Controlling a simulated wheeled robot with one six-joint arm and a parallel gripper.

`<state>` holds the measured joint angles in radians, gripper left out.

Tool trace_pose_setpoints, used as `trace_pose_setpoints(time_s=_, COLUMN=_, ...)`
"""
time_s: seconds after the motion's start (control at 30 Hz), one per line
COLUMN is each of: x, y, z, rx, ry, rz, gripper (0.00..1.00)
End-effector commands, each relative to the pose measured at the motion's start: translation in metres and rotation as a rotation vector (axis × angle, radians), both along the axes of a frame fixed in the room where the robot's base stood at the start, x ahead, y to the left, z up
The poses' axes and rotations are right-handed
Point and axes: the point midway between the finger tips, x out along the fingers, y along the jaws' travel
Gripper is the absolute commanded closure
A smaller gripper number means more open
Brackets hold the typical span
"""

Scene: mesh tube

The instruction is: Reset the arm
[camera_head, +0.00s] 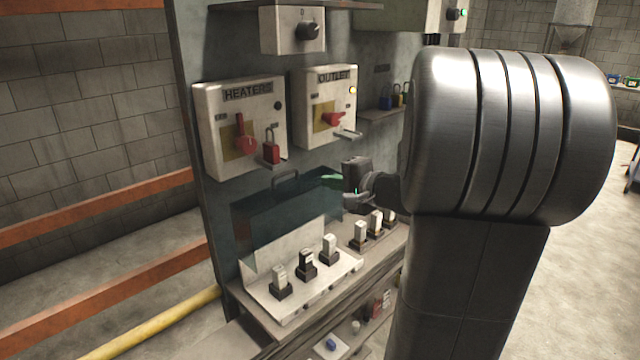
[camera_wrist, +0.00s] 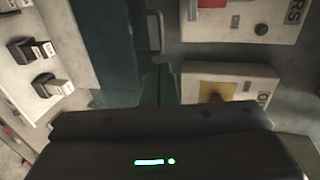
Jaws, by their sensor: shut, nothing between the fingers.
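My gripper (camera_head: 331,178) is in front of the panel, below the outlet box and above the row of switches. Its greenish fingertips point left. In the wrist view my gripper's fingers (camera_wrist: 158,84) are together with nothing between them. My large grey arm links cover the right part of the head view. The heaters box (camera_head: 240,125) has a red handle and a red padlock (camera_head: 271,150) hanging at its lower right. The outlet box (camera_head: 325,106) has a red handle and a lit yellow lamp.
A clear tinted cover with a dark handle (camera_head: 286,179) stands behind the white switch tray (camera_head: 262,293). Several switches stand on the shelf. A small shelf (camera_head: 380,112) holds padlocks. Orange rails (camera_head: 110,285) and a yellow pipe (camera_head: 150,328) run at the left.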

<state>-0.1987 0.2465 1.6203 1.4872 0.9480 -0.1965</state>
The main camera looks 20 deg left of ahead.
Motion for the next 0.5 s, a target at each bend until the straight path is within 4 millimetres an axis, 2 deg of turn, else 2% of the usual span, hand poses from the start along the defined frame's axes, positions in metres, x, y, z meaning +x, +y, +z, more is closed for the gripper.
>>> trace_pose_setpoints(time_s=0.13, x=-0.0023, y=-0.0056, z=0.0014, rx=-0.001, ry=0.000, rz=0.000, gripper=1.00)
trace_pose_setpoints(time_s=0.5, x=-0.0013, y=-0.0023, z=0.0010, rx=0.000, ry=0.000, rz=0.001, gripper=1.00)
